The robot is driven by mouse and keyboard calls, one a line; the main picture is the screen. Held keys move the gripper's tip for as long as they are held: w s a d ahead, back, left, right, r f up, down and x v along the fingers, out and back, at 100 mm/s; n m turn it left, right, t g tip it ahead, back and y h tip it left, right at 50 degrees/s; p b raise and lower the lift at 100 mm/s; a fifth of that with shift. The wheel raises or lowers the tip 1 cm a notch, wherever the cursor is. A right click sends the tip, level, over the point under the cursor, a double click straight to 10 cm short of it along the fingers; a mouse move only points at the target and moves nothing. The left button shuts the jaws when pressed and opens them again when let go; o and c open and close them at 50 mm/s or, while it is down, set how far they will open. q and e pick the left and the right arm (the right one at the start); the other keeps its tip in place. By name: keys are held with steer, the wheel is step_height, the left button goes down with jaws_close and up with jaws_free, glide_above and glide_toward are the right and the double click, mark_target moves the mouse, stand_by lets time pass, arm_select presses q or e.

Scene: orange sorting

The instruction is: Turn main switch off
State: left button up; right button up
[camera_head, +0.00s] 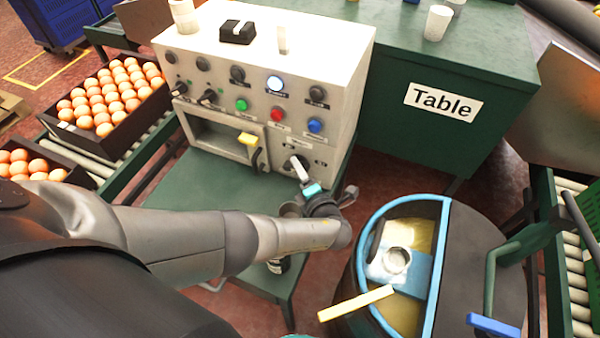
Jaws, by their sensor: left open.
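The white control box (340,70) stands on a green table, its front panel full of knobs and coloured buttons. A round switch (292,163) sits low at the right of the panel, partly hidden behind my left gripper; I take it for the main switch, but its label is not readable. My left gripper (318,188) is open, just in front of that switch. Its grey and dark parts reach up to the switch; whether they touch cannot be told. The switch's position cannot be read. A white-blue lamp (275,84) on the panel looks lit. My right gripper is not in view.
A round machine with a blue rim (445,225) stands at the lower right. Crates of brown eggs or oranges (112,95) lie on rollers at the left. A green block labelled "Table" (440,140) is behind right.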

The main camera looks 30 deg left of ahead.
arm_select(q)
jaws_close()
stand_by(0.4)
